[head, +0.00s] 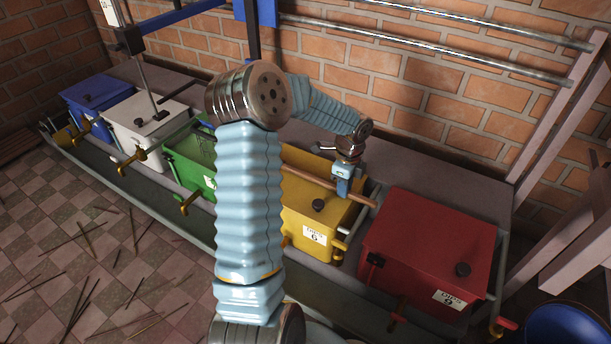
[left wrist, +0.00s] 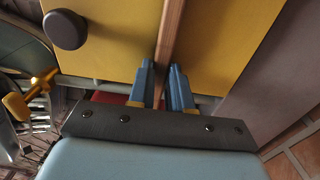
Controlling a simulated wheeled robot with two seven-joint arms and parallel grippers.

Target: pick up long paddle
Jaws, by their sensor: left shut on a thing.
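The long paddle (head: 362,199) shows as a brown wooden shaft over the yellow box (head: 311,216). Part of it is hidden behind my arm in the head view, and I cannot see its whole length. My left gripper (head: 344,185) is shut on the shaft above the back right part of the yellow box. In the left wrist view the shaft (left wrist: 171,38) runs up from between the two blue fingers (left wrist: 163,82) across the yellow lid. My right gripper is not in view.
A red box (head: 430,250) stands right of the yellow one. Green (head: 185,163), white (head: 143,122) and blue (head: 97,100) boxes stand left. Metal rails (head: 440,47) run along the brick wall behind. Thin sticks (head: 85,295) lie on the tiled floor. A blue round container (head: 566,325) is at lower right.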

